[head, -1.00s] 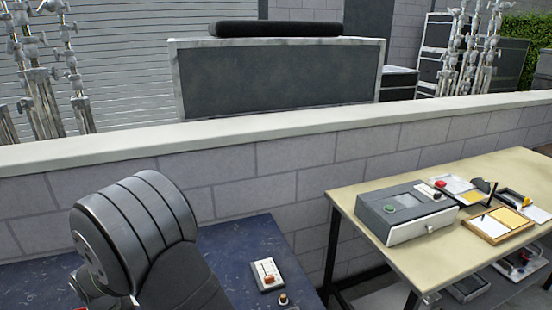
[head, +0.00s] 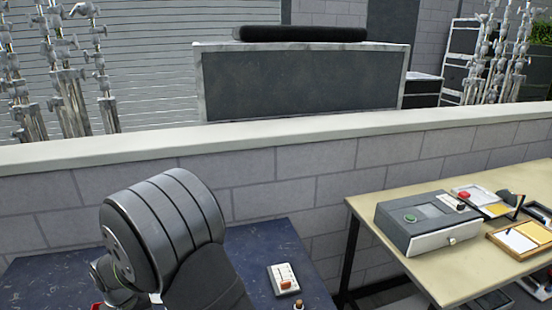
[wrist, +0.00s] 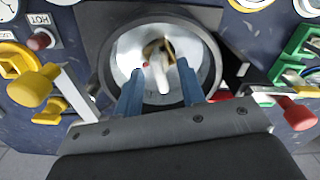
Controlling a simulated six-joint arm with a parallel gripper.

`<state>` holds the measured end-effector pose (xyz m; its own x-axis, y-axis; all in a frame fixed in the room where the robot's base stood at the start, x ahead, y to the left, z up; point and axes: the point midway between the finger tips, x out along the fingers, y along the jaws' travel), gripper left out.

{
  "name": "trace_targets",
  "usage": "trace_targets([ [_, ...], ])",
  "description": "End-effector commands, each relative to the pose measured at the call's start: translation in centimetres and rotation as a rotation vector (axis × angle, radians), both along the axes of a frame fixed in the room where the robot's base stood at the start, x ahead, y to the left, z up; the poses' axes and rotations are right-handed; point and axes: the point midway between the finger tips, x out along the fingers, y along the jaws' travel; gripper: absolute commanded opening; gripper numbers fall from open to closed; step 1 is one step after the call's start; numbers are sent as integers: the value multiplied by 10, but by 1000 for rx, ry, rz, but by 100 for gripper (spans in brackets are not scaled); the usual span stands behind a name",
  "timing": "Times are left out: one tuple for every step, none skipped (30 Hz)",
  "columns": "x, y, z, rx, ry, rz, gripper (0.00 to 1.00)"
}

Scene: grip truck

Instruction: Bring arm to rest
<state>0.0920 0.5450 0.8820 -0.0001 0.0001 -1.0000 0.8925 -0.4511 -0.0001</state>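My gripper (wrist: 160,88) shows in the wrist view with two blue fingers spread apart. The fingers point toward a round metal bowl with a dark rim (wrist: 107,65). A pale rod-like piece (wrist: 160,78) shows inside the bowl, in line with the gap between the fingers. I cannot see either finger touching it. In the head view my dark grey arm (head: 165,235) fills the lower left, and my gripper is not visible there.
In the head view a dark blue bench (head: 45,280) carries a small switch box (head: 284,279). A beige table (head: 375,205) stands right; a block wall (head: 280,170) runs behind.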

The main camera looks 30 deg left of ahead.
Motion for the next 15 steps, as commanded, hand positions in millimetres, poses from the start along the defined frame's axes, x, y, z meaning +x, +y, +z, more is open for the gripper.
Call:
trace_targets([
  [0,-1,-13,-5,0,0,36],
  [0,-1,-18,-5,0,0,36],
  [0,0,-17,0,0,30,36],
  [0,0,-15,1,0,57,36],
  [0,0,-15,1,0,82,36],
  [0,0,-15,1,0,115,36],
  [0,0,-15,1,0,140,36],
  [0,0,-15,0,0,165,36],
  [0,0,-15,0,0,198,36],
  [0,0,-15,0,0,222,36],
  [0,0,-15,0,0,246,36],
  [0,0,-15,0,0,279,36],
  [0,0,-15,0,0,304,36],
  [0,0,-15,0,0,329,36],
  [0,0,-15,0,0,362,36],
])
